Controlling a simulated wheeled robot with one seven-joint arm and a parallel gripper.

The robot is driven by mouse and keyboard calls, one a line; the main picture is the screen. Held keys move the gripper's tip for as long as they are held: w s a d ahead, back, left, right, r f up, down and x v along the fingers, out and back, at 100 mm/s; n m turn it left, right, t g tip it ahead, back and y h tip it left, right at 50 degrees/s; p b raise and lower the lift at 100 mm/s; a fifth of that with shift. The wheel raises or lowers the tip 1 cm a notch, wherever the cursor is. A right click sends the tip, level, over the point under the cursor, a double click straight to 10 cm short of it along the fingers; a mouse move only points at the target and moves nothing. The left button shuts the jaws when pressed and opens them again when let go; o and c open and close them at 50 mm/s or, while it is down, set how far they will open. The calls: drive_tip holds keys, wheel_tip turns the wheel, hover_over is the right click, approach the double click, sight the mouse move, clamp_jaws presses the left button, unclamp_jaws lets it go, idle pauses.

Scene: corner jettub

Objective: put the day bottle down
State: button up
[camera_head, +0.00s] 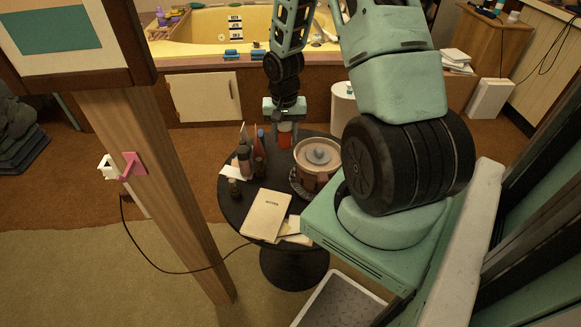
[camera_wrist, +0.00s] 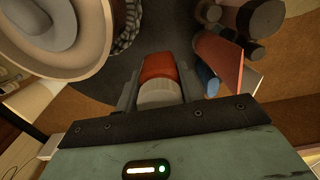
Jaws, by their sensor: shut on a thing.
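The day bottle, which I take to be the orange-red bottle with a pale cap, is in my gripper (camera_head: 285,124). In the head view the bottle (camera_head: 285,137) shows below the jaws at the far side of the round dark table (camera_head: 228,205). In the wrist view the bottle (camera_wrist: 158,67) sits between the two fingers of my gripper (camera_wrist: 159,82), cap toward me. The jaws are shut on it from both sides. I cannot tell whether its base touches the table top.
A lidded pot (camera_head: 318,157) stands close to the right of the bottle. Several dark bottles (camera_head: 244,160) and upright items stand close on its left. A cream booklet (camera_head: 265,214) lies at the front. A yellow tub (camera_head: 205,25) is behind.

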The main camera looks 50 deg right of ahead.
wheel_tip(320, 180, down, 7)
drive_tip(key=shift+f+b, duration=0.15)
drive_tip(key=shift+b, duration=0.5)
drive_tip(key=shift+f, duration=0.15)
drive_tip(key=o, duration=1)
